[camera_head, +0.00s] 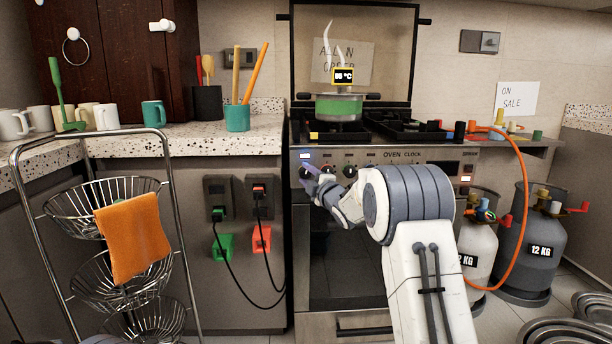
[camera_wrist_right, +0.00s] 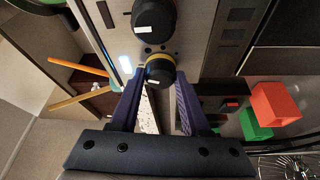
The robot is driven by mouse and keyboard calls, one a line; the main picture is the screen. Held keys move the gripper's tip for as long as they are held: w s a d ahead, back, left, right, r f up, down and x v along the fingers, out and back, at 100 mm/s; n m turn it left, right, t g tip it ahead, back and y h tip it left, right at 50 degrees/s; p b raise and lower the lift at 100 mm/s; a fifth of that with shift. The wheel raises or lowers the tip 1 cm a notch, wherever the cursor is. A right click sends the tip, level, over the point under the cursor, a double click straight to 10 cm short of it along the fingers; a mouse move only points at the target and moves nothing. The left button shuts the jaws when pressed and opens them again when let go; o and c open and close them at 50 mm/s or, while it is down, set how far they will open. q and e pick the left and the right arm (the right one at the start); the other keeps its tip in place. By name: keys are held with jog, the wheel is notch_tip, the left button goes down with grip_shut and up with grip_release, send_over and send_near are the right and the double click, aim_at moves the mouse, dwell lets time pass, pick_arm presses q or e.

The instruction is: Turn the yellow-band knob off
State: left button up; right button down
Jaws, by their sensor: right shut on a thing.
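The yellow-band knob (camera_wrist_right: 159,70) is black with a yellow ring and a pale mark on its face. It sits on the oven's front panel, beside a lit indicator (camera_wrist_right: 126,63). My right gripper (camera_wrist_right: 157,95) has its two fingers on either side of this knob and is shut on it. In the head view my right gripper (camera_head: 311,172) is at the leftmost end of the knob row and hides most of the knob there.
Another black knob (camera_wrist_right: 153,18) is close by on the panel. A green pot (camera_head: 339,107) stands on the stove, steaming, under a small °C display (camera_head: 343,76). Gas bottles (camera_head: 531,240) stand at right; a wire rack (camera_head: 103,203) stands at left.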

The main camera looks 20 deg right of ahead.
jog(key=shift+a+n+g, duration=0.1)
jog(key=shift+n+g, duration=0.6)
jog(key=shift+n, duration=1.2)
jog(key=shift+c, duration=1.9)
grip_release()
jog(key=shift+s+r, duration=0.1)
jog(key=shift+s, duration=0.1)
jog(key=s+d+p, duration=0.1)
jog(key=s, duration=0.9)
jog(key=shift+r, duration=0.4)
